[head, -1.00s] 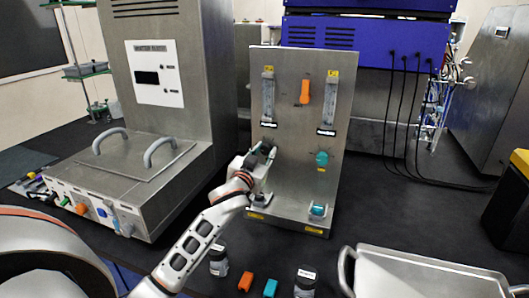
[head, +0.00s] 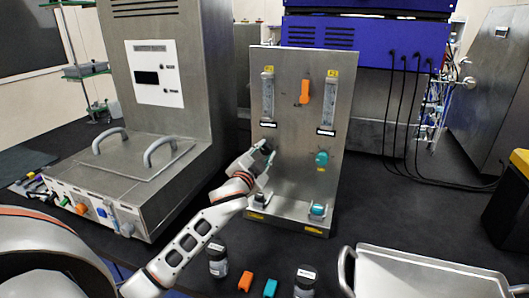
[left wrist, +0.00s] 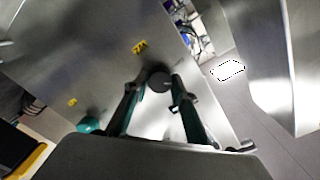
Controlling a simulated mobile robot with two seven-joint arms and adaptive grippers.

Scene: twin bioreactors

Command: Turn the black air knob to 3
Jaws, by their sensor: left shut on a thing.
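The black air knob (left wrist: 159,82) shows between the fingertips in the left wrist view, with a yellow label (left wrist: 140,47) beside it. It sits low on the left of the upright steel panel (head: 291,170); in the head view my gripper largely covers it. My left gripper (head: 266,158) is at the panel and shut on the black knob; its two teal fingers (left wrist: 160,90) lie on either side of it. The knob's scale and pointer cannot be read. My right gripper is not in view.
The panel also carries an orange handle (head: 304,92), a teal knob (head: 321,159) and two flow tubes. A steel tray (head: 420,277) is at the lower right.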

